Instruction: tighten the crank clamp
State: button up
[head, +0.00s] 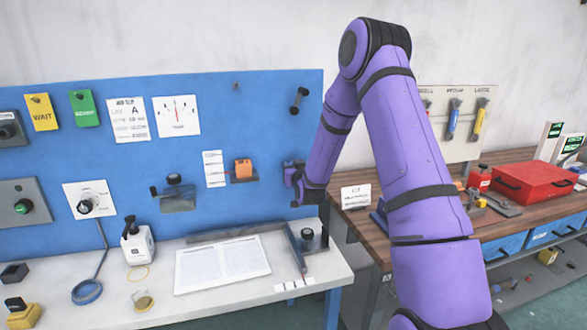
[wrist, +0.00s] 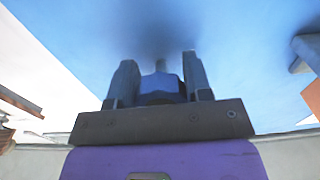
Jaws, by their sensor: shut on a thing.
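An orange block (head: 243,168) sits on a grey bracket (head: 246,180) on the blue board, beside a white marked card (head: 214,169) with a thin red pointer; it looks like the crank clamp. My gripper (head: 289,176) is at the board just right of it. In the wrist view my gripper (wrist: 158,84) is shut on a small dark blue-grey piece (wrist: 161,86), with a thin pin (wrist: 160,65) beyond it. I cannot tell surely whether this is the crank's handle. The edges of an orange part (wrist: 313,97) and a grey part (wrist: 308,51) show at the right.
Left of the clamp, a bracket with a dark knob (head: 174,179) juts from the board. A black two-knobbed part (head: 299,99) is above my gripper. A wooden bench (head: 516,230) stands right.

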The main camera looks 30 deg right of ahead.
jog(key=m, duration=0.5)
jog(key=shift+a, duration=0.1)
jog(key=m, duration=1)
jog(key=shift+a+r+m, duration=0.15)
jog(key=shift+m, duration=0.25)
jog(key=m, duration=0.4)
jog(key=shift+r+m, duration=0.1)
jog(key=shift+m, duration=0.2)
jog(key=o, duration=0.9)
